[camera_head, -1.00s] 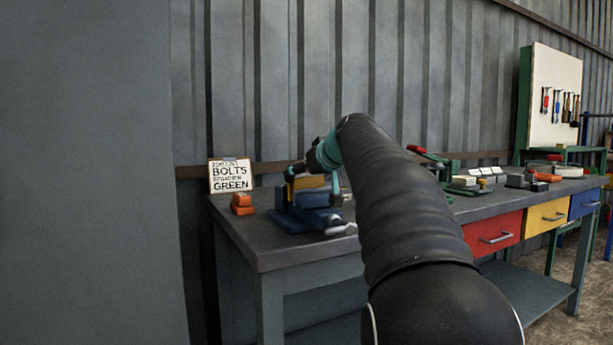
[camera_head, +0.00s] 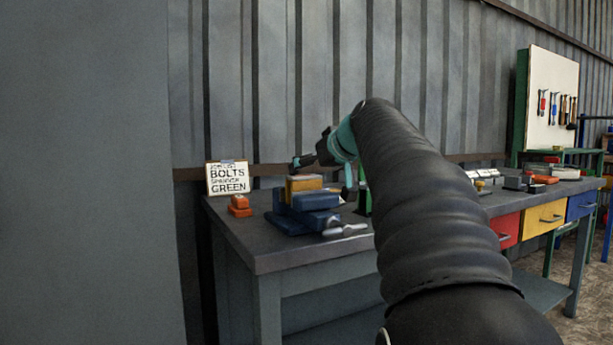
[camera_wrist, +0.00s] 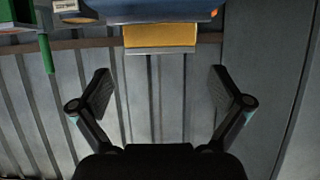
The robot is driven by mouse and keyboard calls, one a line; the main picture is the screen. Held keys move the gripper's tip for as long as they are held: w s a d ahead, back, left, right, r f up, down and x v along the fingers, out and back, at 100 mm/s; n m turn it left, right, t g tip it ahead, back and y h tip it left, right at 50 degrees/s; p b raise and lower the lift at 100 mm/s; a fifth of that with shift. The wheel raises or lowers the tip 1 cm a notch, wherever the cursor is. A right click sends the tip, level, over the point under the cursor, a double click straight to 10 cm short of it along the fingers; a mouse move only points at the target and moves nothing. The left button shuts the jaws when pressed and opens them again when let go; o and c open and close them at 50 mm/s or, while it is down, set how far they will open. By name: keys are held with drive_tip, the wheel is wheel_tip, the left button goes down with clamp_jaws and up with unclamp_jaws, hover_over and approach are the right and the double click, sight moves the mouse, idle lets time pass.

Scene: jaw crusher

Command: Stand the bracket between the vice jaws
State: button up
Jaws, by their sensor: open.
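The yellow bracket (camera_head: 304,184) stands in the blue vice (camera_head: 308,219), between its jaws, near the left end of the bench. In the wrist view the bracket (camera_wrist: 160,36) shows at the top against the blue vice (camera_wrist: 150,8). My gripper (camera_wrist: 160,88) is open and empty, its two fingers spread wide apart. The bracket lies beyond the fingertips, clear of both. In the head view my gripper (camera_head: 303,162) is just above and behind the bracket, partly hidden by my own wrist.
The vice handle (camera_head: 345,231) sticks out in front. Several small items lie farther right on the bench (camera_head: 262,254). A corrugated wall (camera_head: 285,80) stands close behind.

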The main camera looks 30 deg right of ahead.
drive_tip(key=v, duration=0.6)
drive_tip(key=shift+s, duration=0.15)
